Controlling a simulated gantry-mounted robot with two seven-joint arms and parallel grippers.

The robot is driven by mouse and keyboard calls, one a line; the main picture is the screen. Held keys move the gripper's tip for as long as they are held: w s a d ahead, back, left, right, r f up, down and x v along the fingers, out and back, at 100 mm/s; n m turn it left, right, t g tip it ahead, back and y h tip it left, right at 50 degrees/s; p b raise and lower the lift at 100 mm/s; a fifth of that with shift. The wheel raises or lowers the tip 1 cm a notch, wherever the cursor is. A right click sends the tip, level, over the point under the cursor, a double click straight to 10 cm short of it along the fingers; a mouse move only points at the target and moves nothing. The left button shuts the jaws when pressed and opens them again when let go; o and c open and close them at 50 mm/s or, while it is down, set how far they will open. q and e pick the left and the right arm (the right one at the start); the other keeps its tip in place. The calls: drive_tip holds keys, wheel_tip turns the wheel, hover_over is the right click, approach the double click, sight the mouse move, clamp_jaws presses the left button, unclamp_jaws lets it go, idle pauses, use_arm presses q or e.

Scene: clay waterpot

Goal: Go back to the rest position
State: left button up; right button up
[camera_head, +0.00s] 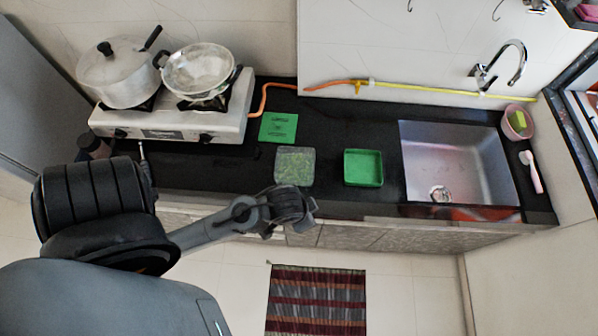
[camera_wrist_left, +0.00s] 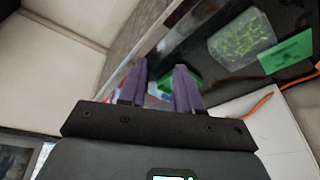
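My left gripper (camera_head: 298,207) hangs at the front edge of the black counter (camera_head: 225,172), just below a clear container with green contents (camera_head: 294,165) in the head view. In the left wrist view, the two purple fingers of my left gripper (camera_wrist_left: 161,72) stand apart with nothing between them. A green tray (camera_head: 364,167) lies on the counter to the right of the container; part of it shows behind the fingers in the wrist view. My right gripper is not in view.
A stove (camera_head: 180,125) at the left carries a lidded pot (camera_head: 120,75) and a pan (camera_head: 199,70). A green card (camera_head: 278,127) lies behind the container. A sink (camera_head: 460,160) is at the right. A striped rug (camera_head: 316,300) lies on the open floor.

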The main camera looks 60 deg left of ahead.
use_arm(q)
drive_tip(key=s+r, duration=0.1)
drive_tip(key=s+d+r+m, duration=0.1)
drive_tip(key=shift+s+r+h, duration=0.25)
drive_tip(key=shift+r+h, duration=0.05)
drive_tip(key=shift+r, duration=0.1)
